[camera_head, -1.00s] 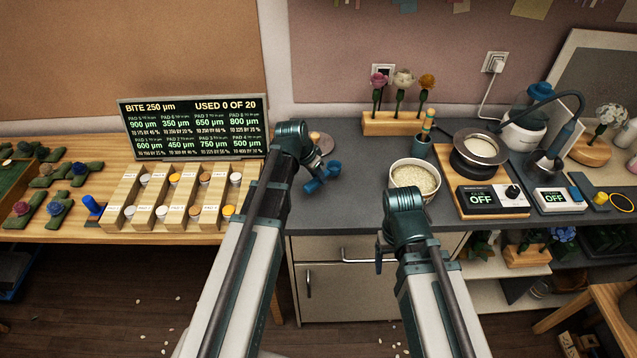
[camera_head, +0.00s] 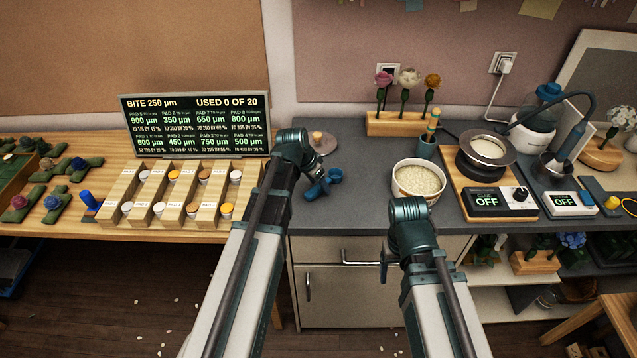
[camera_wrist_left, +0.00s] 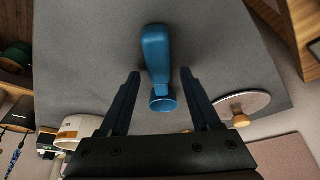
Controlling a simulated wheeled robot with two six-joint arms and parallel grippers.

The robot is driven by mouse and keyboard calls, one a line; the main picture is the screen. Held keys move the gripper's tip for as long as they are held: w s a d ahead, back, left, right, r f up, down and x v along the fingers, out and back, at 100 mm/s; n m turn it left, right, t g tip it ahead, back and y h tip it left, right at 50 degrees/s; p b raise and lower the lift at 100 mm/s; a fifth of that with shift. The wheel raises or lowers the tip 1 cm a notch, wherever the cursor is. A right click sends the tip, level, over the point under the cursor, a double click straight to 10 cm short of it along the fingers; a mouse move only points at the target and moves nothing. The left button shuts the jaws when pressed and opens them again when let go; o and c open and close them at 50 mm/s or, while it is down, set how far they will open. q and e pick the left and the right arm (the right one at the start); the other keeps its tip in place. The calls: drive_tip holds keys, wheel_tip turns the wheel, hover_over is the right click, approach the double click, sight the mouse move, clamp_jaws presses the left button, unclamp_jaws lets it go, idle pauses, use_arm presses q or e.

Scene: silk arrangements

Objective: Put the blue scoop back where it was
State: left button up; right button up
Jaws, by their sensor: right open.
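The blue scoop (camera_head: 335,175) lies on the grey counter (camera_head: 350,210), left of the bowl of white grains (camera_head: 418,180). In the left wrist view the scoop (camera_wrist_left: 156,55) shows its handle pointing up the picture and its round cup lower down. My left gripper (camera_head: 318,186) is at the scoop; in the left wrist view its open fingers (camera_wrist_left: 160,75) stand on either side of it, with a gap on both sides. My right gripper (camera_head: 384,264) is open in front of the counter edge, below the bowl; its fingers are partly hidden by its own wrist.
A round disc with a wooden knob (camera_head: 318,138) lies behind the scoop. A wooden flower stand (camera_head: 395,124), a tool cup (camera_head: 426,147) and the glue pot (camera_head: 487,150) stand behind and right. Pad trays (camera_head: 170,200) are on the left table. Counter around the scoop is clear.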

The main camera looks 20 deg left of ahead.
use_arm(q)
drive_tip(key=shift+r, duration=0.15)
drive_tip(key=shift+s+r+p, duration=0.15)
drive_tip(key=shift+r+p, duration=0.4)
drive_tip(key=shift+p, duration=0.15)
drive_tip(key=p+v, duration=1)
drive_tip(key=v, duration=0.1)
drive_tip(key=s+d+f+n+g+y, duration=0.1)
drive_tip(key=s+d+n+g+y, duration=0.1)
drive_tip(key=s+d, duration=1.4)
drive_tip(key=shift+s+d+f+g+y, duration=0.3)
drive_tip(key=shift+s+g+y, duration=0.5)
drive_tip(key=shift+s+g, duration=0.35)
wheel_tip(320, 180, down, 4)
drive_tip(key=b, duration=0.3)
drive_tip(key=shift+b, duration=0.4)
